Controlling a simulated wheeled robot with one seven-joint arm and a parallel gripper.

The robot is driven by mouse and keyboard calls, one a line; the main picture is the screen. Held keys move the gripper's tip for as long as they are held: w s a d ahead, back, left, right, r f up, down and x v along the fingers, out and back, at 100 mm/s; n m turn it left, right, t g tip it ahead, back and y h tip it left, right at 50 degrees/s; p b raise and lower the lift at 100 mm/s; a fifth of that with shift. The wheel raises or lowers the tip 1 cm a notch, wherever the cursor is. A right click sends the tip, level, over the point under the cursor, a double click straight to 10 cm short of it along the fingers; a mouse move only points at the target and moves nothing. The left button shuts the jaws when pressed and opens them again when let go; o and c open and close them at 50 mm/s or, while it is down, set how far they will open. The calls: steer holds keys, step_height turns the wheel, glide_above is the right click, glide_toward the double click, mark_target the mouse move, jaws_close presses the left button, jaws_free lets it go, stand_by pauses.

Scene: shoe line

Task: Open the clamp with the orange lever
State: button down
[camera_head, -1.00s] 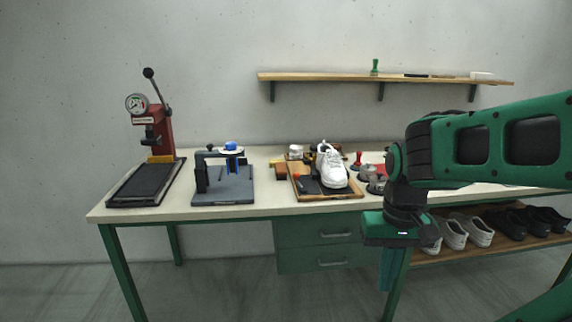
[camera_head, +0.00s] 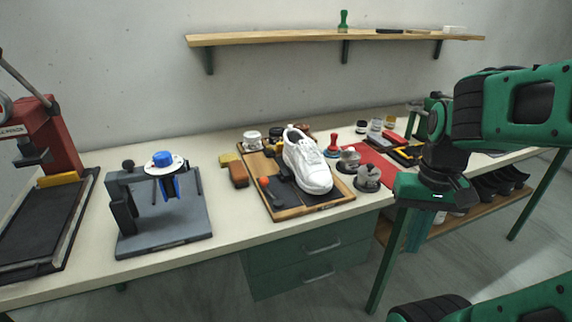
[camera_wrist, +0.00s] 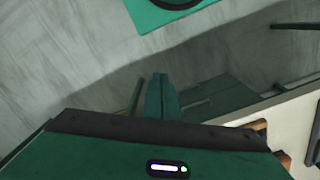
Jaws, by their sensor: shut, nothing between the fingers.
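A small orange-red knob (camera_head: 264,182) shows at the left of a wooden-edged board (camera_head: 300,211) on the bench. It seems to top a dark lever, but it is too small to tell whether this is the clamp or how it is set. A white shoe (camera_head: 307,163) stands on the same board, just right of the knob. My gripper (camera_head: 416,240) hangs fingers down in front of the bench, right of the board and well away from the knob. The shut, empty fingers also show in the wrist view (camera_wrist: 160,82). The knob is not clear there.
Left on the bench (camera_head: 226,225) are a grey fixture (camera_head: 165,225) with a blue knob and a red press (camera_head: 45,135). Stampers and a red mat (camera_head: 375,163) lie right of the board. A wooden shelf (camera_head: 300,40) hangs above. Drawers (camera_head: 315,262) sit below the bench front.

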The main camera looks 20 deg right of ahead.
steer(key=shift+w+a, duration=0.1)
steer(key=shift+w, duration=0.05)
steer(key=shift+r, duration=0.1)
steer(key=w+a+r+n+t+y, duration=0.1)
steer(key=w+a+r, duration=0.1)
steer(key=w, duration=0.8)
steer(key=w+a+r+n+t+y, duration=0.1)
steer(key=w+a, duration=0.4)
steer(key=w, duration=0.5)
steer(key=w+a+r+n+t+y, duration=0.1)
steer(key=w+a+r+t, duration=0.2)
steer(key=w, duration=0.7)
step_height(320, 180, up, 2)
steer(key=shift+w+a+n, duration=0.3)
steer(key=shift+a+n, duration=0.1)
steer(key=shift+a, duration=0.05)
